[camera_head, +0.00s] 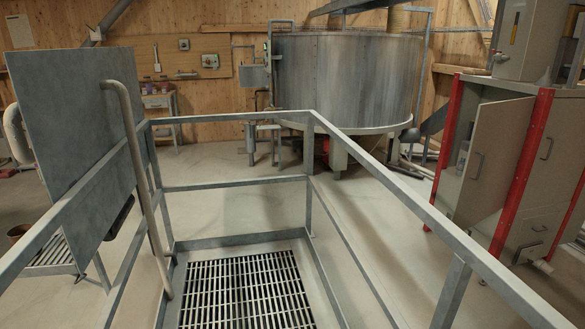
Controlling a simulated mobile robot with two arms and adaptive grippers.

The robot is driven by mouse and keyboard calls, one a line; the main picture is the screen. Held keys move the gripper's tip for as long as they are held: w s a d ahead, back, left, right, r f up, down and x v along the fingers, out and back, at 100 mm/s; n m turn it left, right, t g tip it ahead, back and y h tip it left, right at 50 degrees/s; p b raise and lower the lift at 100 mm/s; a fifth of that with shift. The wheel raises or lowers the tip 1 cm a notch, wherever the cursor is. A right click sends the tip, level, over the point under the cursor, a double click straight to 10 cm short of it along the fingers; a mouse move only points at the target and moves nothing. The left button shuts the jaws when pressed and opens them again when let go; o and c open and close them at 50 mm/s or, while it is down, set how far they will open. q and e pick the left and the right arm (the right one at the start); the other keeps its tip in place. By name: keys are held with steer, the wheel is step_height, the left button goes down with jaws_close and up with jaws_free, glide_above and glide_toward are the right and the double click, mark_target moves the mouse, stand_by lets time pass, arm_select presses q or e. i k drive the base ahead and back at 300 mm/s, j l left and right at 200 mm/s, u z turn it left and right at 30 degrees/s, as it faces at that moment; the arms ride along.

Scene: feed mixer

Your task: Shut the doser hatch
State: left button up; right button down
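A large flat grey metal panel (75,140) stands raised and slightly tilted at the left, beside a railed frame; it looks like an open hatch. A bent pale tube (135,160) runs along its right side. Below and to the right, a slatted grate (245,290) lies uncovered inside the metal frame. At the right, a beige cabinet door (490,160) with a dark handle stands ajar on a cabinet with red posts. I cannot tell for certain which of the two is the doser hatch. Neither of my grippers is in view.
Grey railings (400,190) surround the grate and cross the foreground. A large round metal tank (345,80) stands at the back. A small table (162,105) is by the wooden wall. Pale floor (240,210) is open between the railings and the tank.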

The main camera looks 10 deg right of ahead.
mark_target(500, 127)
steer(key=i+z, duration=0.2)
steer(key=i, duration=0.3)
steer(key=i+j+z, duration=0.1)
steer(key=i+z, duration=0.15)
steer(key=i, duration=0.25)
steer(key=i+z, duration=0.25)
steer(key=z, duration=0.2)
steer(key=i+z, duration=0.2)
steer(key=z, duration=0.3)
steer(key=i+z, duration=0.25)
steer(key=z, duration=0.2)
steer(key=i+j, duration=0.15)
steer(key=j, duration=0.2)
steer(key=i+j+z, duration=0.1)
steer(key=j, duration=0.25)
steer(key=i+j, duration=0.15)
steer(key=j, duration=0.2)
